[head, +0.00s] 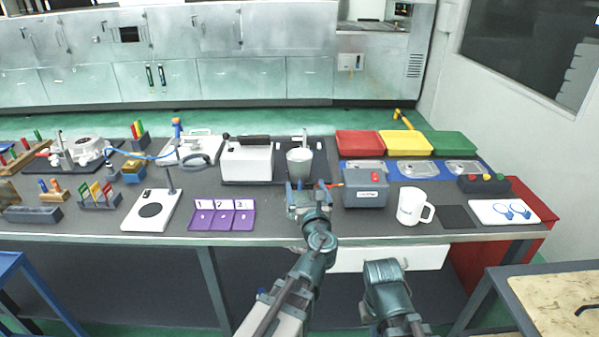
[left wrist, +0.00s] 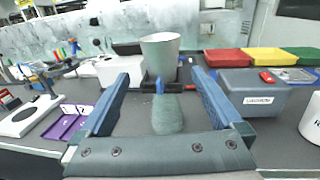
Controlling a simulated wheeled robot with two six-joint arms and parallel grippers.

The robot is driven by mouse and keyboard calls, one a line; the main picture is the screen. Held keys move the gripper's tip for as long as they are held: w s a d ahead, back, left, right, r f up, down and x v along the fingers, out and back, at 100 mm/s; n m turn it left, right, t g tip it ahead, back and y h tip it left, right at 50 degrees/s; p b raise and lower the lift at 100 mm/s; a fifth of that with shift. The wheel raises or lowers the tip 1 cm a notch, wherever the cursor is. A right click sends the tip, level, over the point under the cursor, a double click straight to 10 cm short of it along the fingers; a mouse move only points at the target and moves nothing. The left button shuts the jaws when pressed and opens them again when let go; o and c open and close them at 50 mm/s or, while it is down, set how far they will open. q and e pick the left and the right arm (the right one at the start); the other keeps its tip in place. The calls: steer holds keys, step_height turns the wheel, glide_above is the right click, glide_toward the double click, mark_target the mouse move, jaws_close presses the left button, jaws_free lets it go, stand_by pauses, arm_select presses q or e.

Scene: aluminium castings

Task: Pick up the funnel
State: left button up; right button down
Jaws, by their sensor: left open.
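A pale grey vessel, wide at the top and narrowing downward, stands at the back middle of the table; it looks like the funnel (head: 300,161). In the left wrist view the funnel (left wrist: 160,56) is upright beyond the fingertips. My left gripper (head: 307,187) is open in front of it, on the near side and apart from it. In the left wrist view the open fingers (left wrist: 161,84) frame a grey-green tapered piece with a blue tip, which I cannot identify. The funnel's lower end is partly hidden.
A grey box (head: 365,190) stands close to the right of my left gripper, with a white mug (head: 412,206) farther right. Purple numbered trays (head: 222,222) lie to the left. A white machine (head: 247,160) stands left of the funnel. Red, yellow and green trays (head: 407,143) are behind.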

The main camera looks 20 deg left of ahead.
mark_target(301, 168)
arm_select(q)
steer(key=x, duration=0.8)
steer(key=shift+w, duration=0.25)
steer(key=shift+w+a+r, duration=0.15)
steer(key=shift+w, duration=0.2)
steer(key=x, duration=0.4)
steer(key=shift+w+r+p, duration=0.15)
steer(key=shift+w+p, duration=0.1)
steer(key=shift+p, duration=0.05)
steer(key=shift+s, duration=0.1)
steer(key=shift+c, duration=0.2)
steer(key=c, duration=1.2)
steer(key=shift+r, duration=0.1)
